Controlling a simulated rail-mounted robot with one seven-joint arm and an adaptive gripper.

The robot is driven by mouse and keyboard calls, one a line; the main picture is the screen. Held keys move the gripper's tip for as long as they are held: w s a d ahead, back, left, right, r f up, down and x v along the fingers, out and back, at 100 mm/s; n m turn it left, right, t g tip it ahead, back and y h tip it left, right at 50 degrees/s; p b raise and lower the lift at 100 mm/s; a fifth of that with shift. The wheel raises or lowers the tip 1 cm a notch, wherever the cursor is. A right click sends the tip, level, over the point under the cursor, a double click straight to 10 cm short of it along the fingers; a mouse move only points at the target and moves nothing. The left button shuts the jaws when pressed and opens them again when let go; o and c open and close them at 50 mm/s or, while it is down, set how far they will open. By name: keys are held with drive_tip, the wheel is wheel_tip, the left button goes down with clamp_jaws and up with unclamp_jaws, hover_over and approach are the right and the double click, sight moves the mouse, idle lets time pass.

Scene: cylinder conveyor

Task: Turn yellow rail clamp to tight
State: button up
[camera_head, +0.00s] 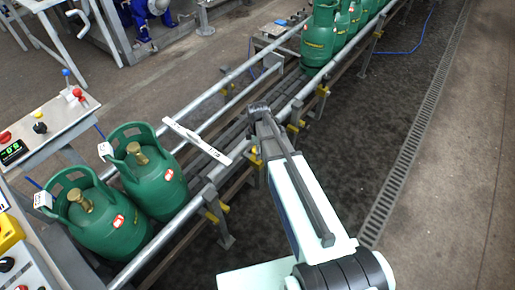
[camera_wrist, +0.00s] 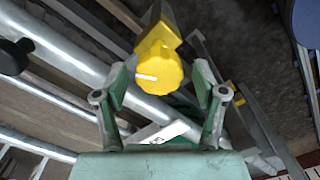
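The yellow rail clamp (camera_wrist: 160,68) is ahead of my gripper in the wrist view, its round knob with a white mark facing the camera. My gripper (camera_wrist: 161,84) is open, with one green-padded finger on each side of the knob. Gaps show between the knob and both fingers, and I cannot tell how far ahead the knob is. In the head view several yellow clamps show along the rail, one (camera_head: 254,156) just left of my arm. My gripper's fingers are not clearly seen there.
Two green gas cylinders (camera_head: 153,178) stand on the near conveyor, and several more (camera_head: 319,38) at the far end. A metal guide rail (camera_head: 180,215) runs beside my arm. A control panel (camera_head: 45,130) is at left. The floor right of the conveyor is clear.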

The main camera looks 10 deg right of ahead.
drive_tip(key=shift+r, duration=0.15)
wheel_tip(320, 180, up, 12)
idle(0.7)
drive_tip(key=shift+m, duration=0.3)
drive_tip(key=s+f+m+g, duration=0.2)
drive_tip(key=s+f+m, duration=1.2)
drive_tip(key=s+f, duration=0.4)
drive_tip(key=s+f+g, duration=0.1)
drive_tip(key=s+f, duration=0.3)
drive_tip(key=s, duration=0.4)
drive_tip(key=s+f+m+g, duration=0.1)
drive_tip(key=s+f, duration=0.3)
drive_tip(key=s, duration=0.4)
drive_tip(key=s+f+m+g, duration=0.1)
drive_tip(key=s+f, duration=0.3)
drive_tip(key=s, duration=0.4)
drive_tip(key=shift+s+g, duration=0.4)
drive_tip(key=shift+g, duration=0.5)
